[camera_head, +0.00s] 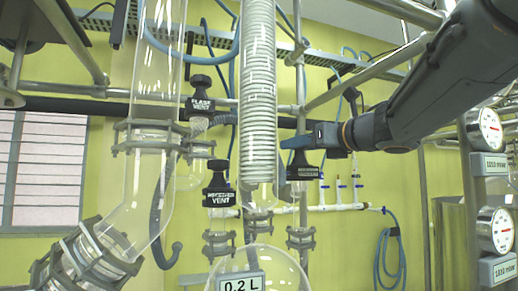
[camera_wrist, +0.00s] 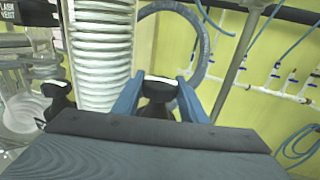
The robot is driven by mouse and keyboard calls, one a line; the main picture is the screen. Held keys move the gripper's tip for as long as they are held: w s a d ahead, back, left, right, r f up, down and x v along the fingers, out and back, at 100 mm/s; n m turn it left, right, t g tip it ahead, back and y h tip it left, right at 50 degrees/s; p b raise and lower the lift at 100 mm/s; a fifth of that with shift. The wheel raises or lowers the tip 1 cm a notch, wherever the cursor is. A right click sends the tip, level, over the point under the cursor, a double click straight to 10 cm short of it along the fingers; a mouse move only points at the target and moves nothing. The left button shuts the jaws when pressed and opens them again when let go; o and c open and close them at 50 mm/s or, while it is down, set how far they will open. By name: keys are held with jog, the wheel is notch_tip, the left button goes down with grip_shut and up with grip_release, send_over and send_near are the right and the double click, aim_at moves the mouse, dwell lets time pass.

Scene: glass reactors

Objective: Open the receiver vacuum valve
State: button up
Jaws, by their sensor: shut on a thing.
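The receiver vacuum valve (camera_head: 303,172) has a black handle with a small label too blurred to read surely. It stands just right of the coil column in the head view. My gripper (camera_head: 298,143) reaches in from the right and is shut on the top of this handle. In the wrist view, the blue fingers of my gripper (camera_wrist: 159,82) stand on both sides of the black valve handle (camera_wrist: 157,92). The lower part of the valve is hidden there by the gripper body.
The coil column (camera_head: 259,90) is close left of my gripper. Black valves labelled receiver vent (camera_head: 219,185) and flash vent (camera_head: 199,100) stand further left. A 0.2 L flask (camera_head: 285,265) is below. Gauges (camera_head: 487,130) are at right, and a blue hose (camera_head: 389,255) hangs on the wall.

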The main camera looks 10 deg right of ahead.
jog(key=y, duration=0.1)
jog(key=n+g+y+b, duration=0.2)
jog(key=shift+w+d+f, duration=0.15)
jog(key=shift+f, duration=0.1)
jog(key=n+g+y+b, duration=0.3)
jog(key=n+g+y, duration=0.1)
jog(key=n+g+y+b, duration=0.1)
jog(key=n+g+b, duration=0.1)
jog(key=shift+g+y, duration=0.3)
jog(key=shift+g, duration=0.1)
jog(key=shift+r+n+g+y, duration=0.15)
jog(key=shift+n+g+y, duration=0.15)
jog(key=shift+n+g, duration=0.35)
jog(key=shift+s+r+n+g+y+p, duration=0.15)
jog(key=shift+n+g+p, duration=0.15)
jog(key=shift+g, duration=0.25)
jog(key=shift+s+n+g+y+p, duration=0.1)
jog(key=shift+n+g+y+p, duration=0.05)
jog(key=shift+g+p, duration=0.3)
jog(key=n+g+p, duration=0.1)
jog(key=g+p, duration=0.1)
jog(key=p, duration=0.1)
jog(key=shift+r, duration=0.1)
jog(key=n+g+p, duration=0.1)
jog(key=p, duration=0.4)
jog(key=shift+a+g+p, duration=0.2)
jog(key=shift+g+p, duration=0.15)
jog(key=shift+p, duration=0.05)
jog(key=shift+n+g+p, duration=0.5)
jog(key=shift+p, duration=0.8)
